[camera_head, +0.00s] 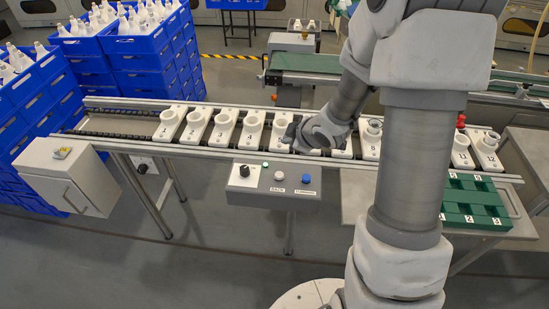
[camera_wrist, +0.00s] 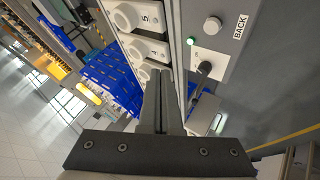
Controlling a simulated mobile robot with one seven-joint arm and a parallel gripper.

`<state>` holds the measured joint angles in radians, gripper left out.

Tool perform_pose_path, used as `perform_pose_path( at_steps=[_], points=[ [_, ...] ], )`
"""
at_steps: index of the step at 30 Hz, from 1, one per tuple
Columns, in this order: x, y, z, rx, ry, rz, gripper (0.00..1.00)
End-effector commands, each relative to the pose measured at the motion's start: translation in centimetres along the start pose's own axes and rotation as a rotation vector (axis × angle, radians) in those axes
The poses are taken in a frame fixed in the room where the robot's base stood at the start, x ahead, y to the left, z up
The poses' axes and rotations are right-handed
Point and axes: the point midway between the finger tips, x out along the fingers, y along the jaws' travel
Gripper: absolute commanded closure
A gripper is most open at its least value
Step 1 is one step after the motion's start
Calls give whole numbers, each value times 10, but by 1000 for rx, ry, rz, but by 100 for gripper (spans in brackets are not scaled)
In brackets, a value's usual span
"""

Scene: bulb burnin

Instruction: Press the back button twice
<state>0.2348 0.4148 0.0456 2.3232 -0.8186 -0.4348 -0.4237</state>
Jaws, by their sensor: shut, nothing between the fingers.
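The control panel (camera_head: 262,187) is a grey box on the front side of the conveyor. Its back button (camera_head: 279,176) is a white round cap above the label BACK. In the wrist view, the back button (camera_wrist: 212,25) lies up and to the right of my fingertips, beside its BACK label (camera_wrist: 240,27). My gripper (camera_wrist: 161,75) is shut and empty, its fingers apart from the button in that picture. In the head view, my gripper (camera_head: 291,132) is over the conveyor behind the panel; its fingertips are hard to make out.
The panel also has a black knob (camera_head: 244,170), a lit green lamp (camera_head: 265,164) and a blue button (camera_head: 306,178). Several numbered white sockets (camera_head: 196,126) line the conveyor. A green tray (camera_head: 476,207) stands at right. Blue crates (camera_head: 153,60) stand at left.

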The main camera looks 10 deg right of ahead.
Motion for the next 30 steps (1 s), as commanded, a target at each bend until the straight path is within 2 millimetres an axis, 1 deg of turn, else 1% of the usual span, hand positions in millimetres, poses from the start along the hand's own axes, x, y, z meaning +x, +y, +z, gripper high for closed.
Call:
perform_pose_path(
  at_steps=[1,6,22,26,30],
  points=[
    [8,-7,2,-11,20,-16,100],
    [20,-18,1,-42,71,-40,100],
    [24,-22,2,-49,84,-44,100],
    [29,-26,5,-49,84,-45,100],
    [39,-33,12,-49,83,-45,100]
  ],
)
